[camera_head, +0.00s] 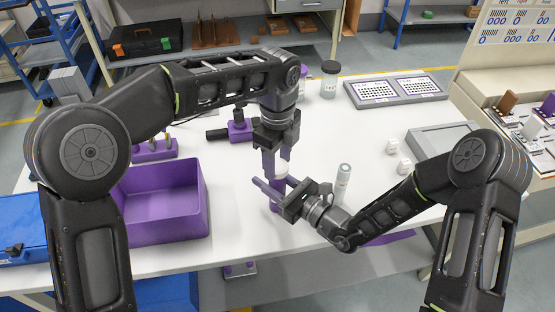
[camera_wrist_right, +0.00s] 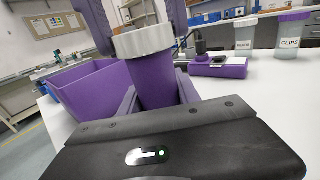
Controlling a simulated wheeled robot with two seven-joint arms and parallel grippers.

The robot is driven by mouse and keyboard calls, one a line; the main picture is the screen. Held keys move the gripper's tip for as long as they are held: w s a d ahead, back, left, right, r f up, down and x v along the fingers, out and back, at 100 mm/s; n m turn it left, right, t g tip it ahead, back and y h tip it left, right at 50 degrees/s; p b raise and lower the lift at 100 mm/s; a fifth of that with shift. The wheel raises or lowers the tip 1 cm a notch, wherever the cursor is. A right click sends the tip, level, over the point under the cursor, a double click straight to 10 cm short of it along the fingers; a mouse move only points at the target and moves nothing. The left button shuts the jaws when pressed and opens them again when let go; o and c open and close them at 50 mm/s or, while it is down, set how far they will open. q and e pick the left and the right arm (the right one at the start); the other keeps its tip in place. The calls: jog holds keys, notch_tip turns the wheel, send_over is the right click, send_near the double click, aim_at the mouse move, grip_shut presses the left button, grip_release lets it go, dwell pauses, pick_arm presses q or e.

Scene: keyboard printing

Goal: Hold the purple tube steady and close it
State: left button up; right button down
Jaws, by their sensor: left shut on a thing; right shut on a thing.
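The purple tube (camera_wrist_right: 158,85) stands roughly upright in the right wrist view, with a ribbed white cap (camera_wrist_right: 143,42) seated on its top. My right gripper (camera_head: 273,189) comes in from the right and is shut around the tube's body, below the cap. My left gripper (camera_head: 276,165) points down from above and is shut on the cap, which also shows in the head view (camera_head: 282,169). In the head view the fingers hide most of the tube. I cannot tell how tightly the cap sits.
A purple bin (camera_head: 160,217) stands to the left. A grey-capped tube (camera_head: 342,182) stands close to the right. A purple device (camera_head: 240,128) and jars (camera_head: 329,80) are behind. Small white blocks (camera_head: 391,146) and a grey tray (camera_head: 440,139) lie to the right.

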pick_arm(q)
jog(key=m, duration=0.5)
jog(key=shift+m, duration=0.3)
jog(key=m, duration=0.2)
jog(key=shift+m, duration=0.4)
jog(key=m, duration=0.5)
jog(key=shift+m, duration=0.4)
jog(key=o, duration=1.3)
jog(key=shift+r, duration=2.2)
jog(key=shift+c, duration=0.3)
